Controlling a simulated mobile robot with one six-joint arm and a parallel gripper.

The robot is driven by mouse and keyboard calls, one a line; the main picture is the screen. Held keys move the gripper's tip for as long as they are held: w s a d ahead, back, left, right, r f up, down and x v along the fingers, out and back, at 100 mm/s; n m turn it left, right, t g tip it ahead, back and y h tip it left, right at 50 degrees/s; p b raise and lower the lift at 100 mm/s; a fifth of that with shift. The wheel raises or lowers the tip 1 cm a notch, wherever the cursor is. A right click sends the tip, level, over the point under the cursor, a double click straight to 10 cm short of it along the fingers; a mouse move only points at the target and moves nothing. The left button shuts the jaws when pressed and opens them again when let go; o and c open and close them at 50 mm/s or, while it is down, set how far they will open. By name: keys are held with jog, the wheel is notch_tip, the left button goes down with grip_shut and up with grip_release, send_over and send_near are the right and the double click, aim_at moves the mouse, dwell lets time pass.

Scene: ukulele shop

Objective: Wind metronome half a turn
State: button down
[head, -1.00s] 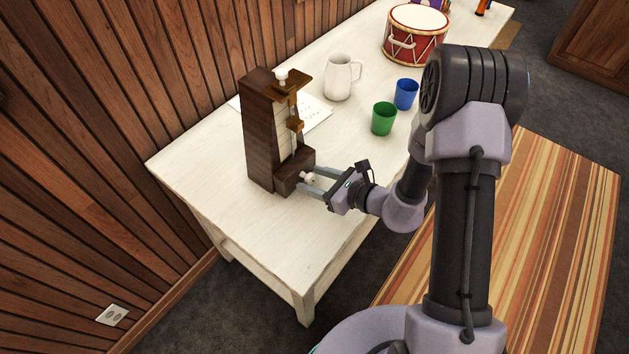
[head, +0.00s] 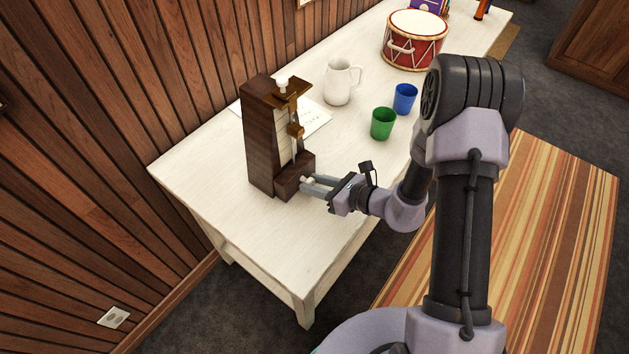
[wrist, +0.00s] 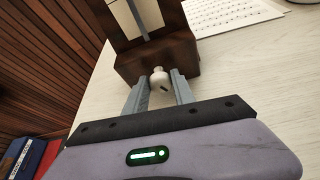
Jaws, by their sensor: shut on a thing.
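The metronome (head: 262,140) is a tall dark wooden case standing upright on the white table. It has a brass-coloured piece near its top and a pale strip down its front. Its white winding knob (wrist: 159,79) sticks out low on the front of the base, which also shows in the wrist view (wrist: 130,65). My gripper (head: 308,184) reaches it from the right, with its fingers on both sides of the knob. In the wrist view my gripper (wrist: 160,80) is shut on the knob. In the head view the fingers partly hide the knob.
A white pitcher (head: 338,84), a green cup (head: 382,124) and a blue cup (head: 405,98) stand behind my gripper on the white table (head: 270,238). A red drum (head: 414,45) is farther back. Sheet music (head: 318,119) lies behind the metronome. The front table corner is clear.

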jog(key=shift+w+d+m+g+y+p, duration=0.15)
jog(key=shift+m+g+y+p, duration=0.75)
jog(key=shift+m, duration=0.6)
jog(key=c, duration=1.1)
grip_release()
jog(key=p+v, duration=0.4)
jog(key=v, duration=1.3)
jog(key=shift+d+r, duration=0.1)
jog(key=shift+r, duration=0.1)
